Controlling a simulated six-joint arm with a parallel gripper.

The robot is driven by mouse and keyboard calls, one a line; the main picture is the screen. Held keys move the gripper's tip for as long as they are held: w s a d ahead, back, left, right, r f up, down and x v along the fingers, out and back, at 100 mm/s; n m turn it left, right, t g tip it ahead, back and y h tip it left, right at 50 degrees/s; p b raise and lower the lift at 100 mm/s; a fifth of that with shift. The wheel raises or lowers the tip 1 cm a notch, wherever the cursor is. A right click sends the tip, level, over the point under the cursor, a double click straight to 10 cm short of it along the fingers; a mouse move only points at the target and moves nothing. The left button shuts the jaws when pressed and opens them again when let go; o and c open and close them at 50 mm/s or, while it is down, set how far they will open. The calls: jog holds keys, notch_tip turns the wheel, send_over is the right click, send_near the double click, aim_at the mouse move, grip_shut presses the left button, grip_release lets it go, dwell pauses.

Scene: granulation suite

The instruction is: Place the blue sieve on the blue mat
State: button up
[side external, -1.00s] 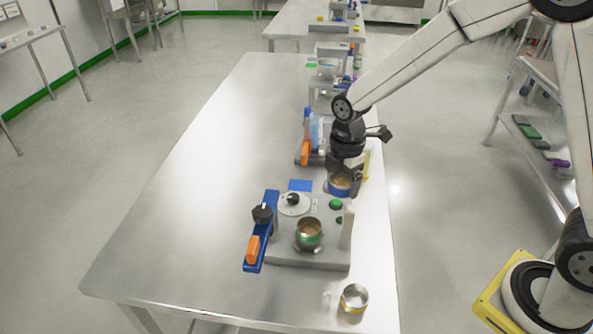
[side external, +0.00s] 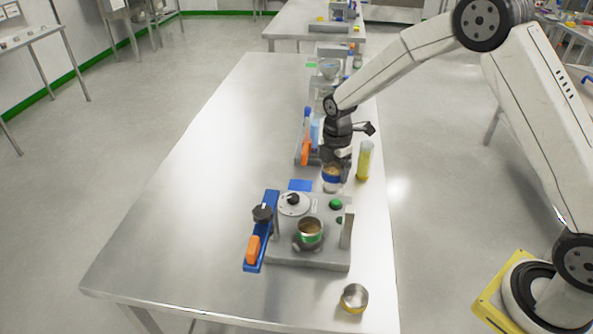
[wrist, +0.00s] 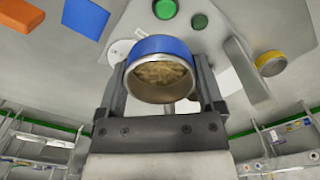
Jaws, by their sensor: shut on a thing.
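The blue sieve (side external: 331,177) is a round metal cup with a blue band, held between the fingers of my gripper (side external: 335,170). In the wrist view, the sieve (wrist: 160,72) sits between both fingers, and tan granular material shows inside it. The blue mat (side external: 300,185) is a small flat rectangle on the table, left of and slightly nearer than the sieve. It also appears at the upper left of the wrist view (wrist: 85,16). The sieve is apart from the mat; its exact height above the table is hard to tell.
A grey machine (side external: 285,262) with a white lid, green buttons and a green-banded cup (side external: 310,231) stands just nearer. A blue holder with an orange part (side external: 253,250) lies at its left. A yellow cylinder (side external: 364,162) is right of my gripper. A yellow-rimmed cup (side external: 354,298) stands near the front.

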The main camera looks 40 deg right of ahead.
jog(key=w+f, duration=0.4)
jog(key=w, duration=0.5)
send_over(300, 187)
jog(key=shift+s+f, duration=0.15)
jog(key=shift+f, duration=1.1)
jog(key=shift+s+f, duration=0.15)
jog(key=shift+f, duration=1.1)
jog(key=shift+w+f, duration=0.1)
jog(key=shift+f, duration=0.05)
jog(key=shift+w+f, duration=0.15)
jog(key=shift+f, duration=1.6)
jog(key=shift+f, duration=0.25)
jog(key=o, duration=1.1)
jog(key=shift+c, duration=0.2)
jog(key=shift+r, duration=0.1)
